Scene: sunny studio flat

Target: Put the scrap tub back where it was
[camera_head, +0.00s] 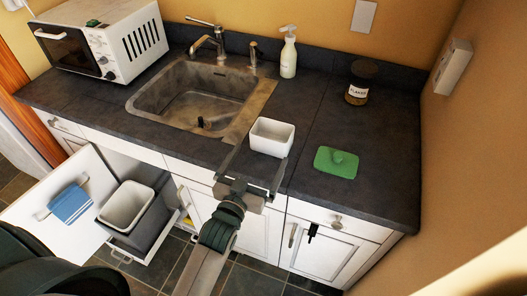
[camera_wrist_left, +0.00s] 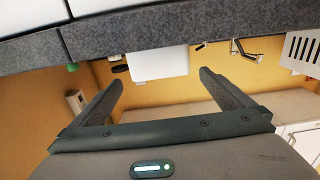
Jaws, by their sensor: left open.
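The scrap tub (camera_head: 271,137), a small white open-topped tub, stands upright on the dark counter just right of the sink. It also shows in the left wrist view (camera_wrist_left: 158,64), ahead of the fingers. My right gripper is not in view.
A sink (camera_head: 200,95) with a tap, a soap bottle (camera_head: 288,57), a labelled jar (camera_head: 357,92) and a microwave (camera_head: 100,42) are around. Below left, a cabinet door (camera_head: 62,200) with a blue cloth stands open beside a pulled-out bin (camera_head: 140,215).

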